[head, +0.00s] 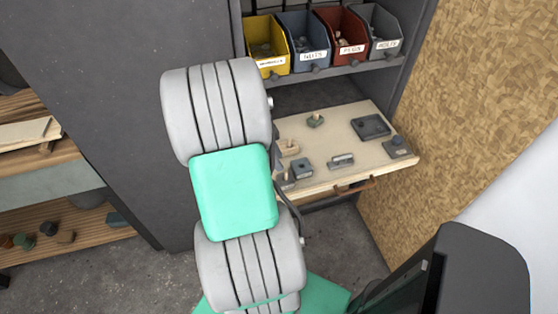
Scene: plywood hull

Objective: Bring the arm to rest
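My own arm fills the middle of the head view, with ribbed light grey links and a mint green cover between them. It rises from the lower middle toward a grey cabinet. My gripper does not show in this view, so I cannot see its fingers or whether it holds anything. The arm hides the left part of a pale pull-out board (345,138).
Several small grey, green and wooden parts lie on the board, which has a brown handle (355,186). Yellow (267,50), blue (306,48), red (343,45) and grey (382,44) bins stand above. A wooden shelf (65,205) is at left, a chipboard wall (470,100) at right.

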